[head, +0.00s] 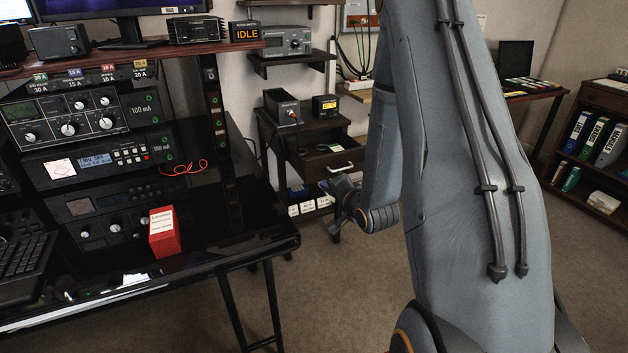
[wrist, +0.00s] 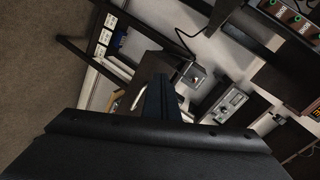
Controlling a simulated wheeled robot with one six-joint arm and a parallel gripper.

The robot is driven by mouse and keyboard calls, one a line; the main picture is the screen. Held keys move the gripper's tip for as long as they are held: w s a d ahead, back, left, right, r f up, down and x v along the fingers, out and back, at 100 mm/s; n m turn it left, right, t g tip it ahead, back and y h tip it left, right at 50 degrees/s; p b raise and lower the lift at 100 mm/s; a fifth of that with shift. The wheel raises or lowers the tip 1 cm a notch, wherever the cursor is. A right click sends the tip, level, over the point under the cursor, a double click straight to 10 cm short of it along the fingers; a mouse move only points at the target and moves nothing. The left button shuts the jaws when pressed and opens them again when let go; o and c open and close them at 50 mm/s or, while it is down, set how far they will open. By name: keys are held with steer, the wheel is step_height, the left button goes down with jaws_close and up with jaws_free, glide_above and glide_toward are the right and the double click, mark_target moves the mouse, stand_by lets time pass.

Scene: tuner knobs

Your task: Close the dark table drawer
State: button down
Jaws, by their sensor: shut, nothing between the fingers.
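The dark table drawer (head: 318,172) is in a small dark side table (head: 292,130) at the middle back of the head view. It stands out from the table, with part of its inside showing from above. A pale bar handle (head: 341,168) is on its front. My gripper (head: 338,188) is shut and empty, just in front of and below the handle in the picture; I cannot tell whether it touches the drawer. In the wrist view my gripper (wrist: 160,80) points toward the side table, and the pale handle (wrist: 137,96) shows just left of the fingers.
A glossy black desk (head: 230,240) with radio gear and a red box (head: 164,232) fills the left. Small devices stand on the side table, and white-labelled boxes (head: 308,206) sit low under it. A bookshelf (head: 590,140) is at right. Carpet is open between.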

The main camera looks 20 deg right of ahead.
step_height(320, 180, down, 2)
steer(key=d+m+t+b, duration=0.2)
steer(key=m, duration=0.1)
steer(key=m+t, duration=0.1)
steer(key=t, duration=0.1)
glide_toward(312, 164)
steer(key=w, duration=0.6)
steer(key=shift+w+a+b, duration=0.1)
steer(key=shift+w+b, duration=0.15)
steer(key=shift+b, duration=0.05)
steer(key=shift+w, duration=0.1)
